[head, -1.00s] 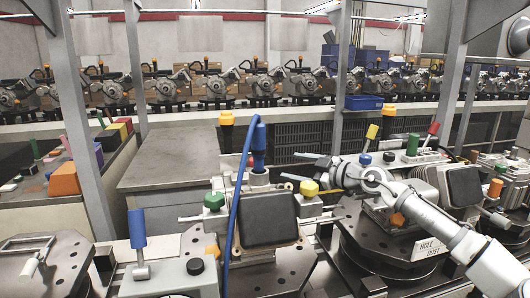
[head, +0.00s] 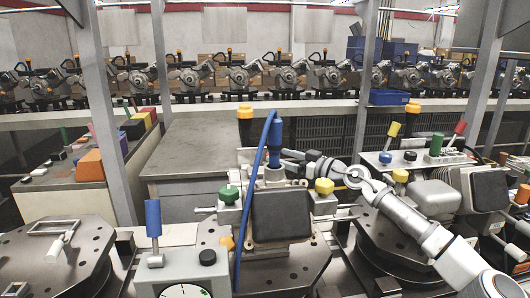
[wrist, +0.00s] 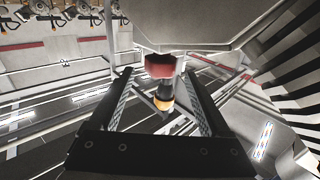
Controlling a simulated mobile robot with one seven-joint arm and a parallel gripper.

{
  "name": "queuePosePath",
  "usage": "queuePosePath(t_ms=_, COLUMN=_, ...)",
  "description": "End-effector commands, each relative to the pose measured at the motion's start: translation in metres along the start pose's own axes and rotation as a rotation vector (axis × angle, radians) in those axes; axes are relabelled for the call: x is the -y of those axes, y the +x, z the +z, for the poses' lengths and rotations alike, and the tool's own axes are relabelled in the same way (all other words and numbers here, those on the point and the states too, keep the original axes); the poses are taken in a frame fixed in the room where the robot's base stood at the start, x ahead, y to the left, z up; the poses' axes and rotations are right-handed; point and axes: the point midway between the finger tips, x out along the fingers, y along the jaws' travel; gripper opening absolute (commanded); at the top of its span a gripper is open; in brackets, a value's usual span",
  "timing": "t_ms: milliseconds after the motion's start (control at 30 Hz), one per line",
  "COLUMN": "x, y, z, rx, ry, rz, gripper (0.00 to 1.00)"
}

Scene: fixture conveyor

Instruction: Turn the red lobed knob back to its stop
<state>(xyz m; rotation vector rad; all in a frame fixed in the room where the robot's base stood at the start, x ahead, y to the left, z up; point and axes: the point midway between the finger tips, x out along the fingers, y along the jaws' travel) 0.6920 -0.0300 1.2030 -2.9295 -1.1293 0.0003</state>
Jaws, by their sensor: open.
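A red lobed knob (wrist: 160,66) shows in the wrist view, just under a pale grey housing. It lies between the tips of my gripper (wrist: 160,74), whose two dark fingers stand open on either side of it. I cannot tell whether a finger touches it. In the head view my gripper (head: 285,162) reaches left to the back of the middle fixture (head: 281,216). Its tips are partly hidden behind the blue upright handle (head: 275,143) there. I cannot make out the red knob in the head view.
A blue hose (head: 248,195) arches over the fixture's front. A yellow knob (head: 324,186) and a green knob (head: 229,194) flank it. An orange-capped post (head: 245,112) stands behind. An orange-ended part (wrist: 162,103) shows beyond the red knob. A bare grey bench (head: 195,150) lies behind left.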

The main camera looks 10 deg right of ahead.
Motion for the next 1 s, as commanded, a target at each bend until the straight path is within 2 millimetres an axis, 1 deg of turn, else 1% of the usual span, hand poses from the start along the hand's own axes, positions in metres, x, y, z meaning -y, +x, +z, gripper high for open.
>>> queuePosePath(t_ms=33, x=0.001, y=0.012, z=0.000, rx=0.001, ry=0.000, rz=-0.002, gripper=0.81)
queuePosePath(t_ms=100, x=0.001, y=0.025, z=0.000, rx=0.001, ry=0.000, rz=-0.002, gripper=0.81)
queuePosePath(t_ms=200, x=0.001, y=0.041, z=0.000, rx=0.001, ry=-0.002, rz=-0.001, gripper=0.81)
queuePosePath(t_ms=333, x=0.001, y=0.056, z=0.000, rx=0.001, ry=-0.001, rz=-0.001, gripper=0.81)
queuePosePath(t_ms=500, x=0.000, y=0.066, z=0.000, rx=0.001, ry=-0.001, rz=0.000, gripper=0.81)
queuePosePath(t_ms=800, x=0.000, y=0.068, z=0.000, rx=0.001, ry=-0.002, rz=0.001, gripper=0.81)
queuePosePath(t_ms=867, x=0.000, y=0.068, z=0.000, rx=0.001, ry=-0.002, rz=0.001, gripper=0.72)
queuePosePath(t_ms=1000, x=0.000, y=0.067, z=0.000, rx=0.001, ry=-0.002, rz=0.001, gripper=0.47)
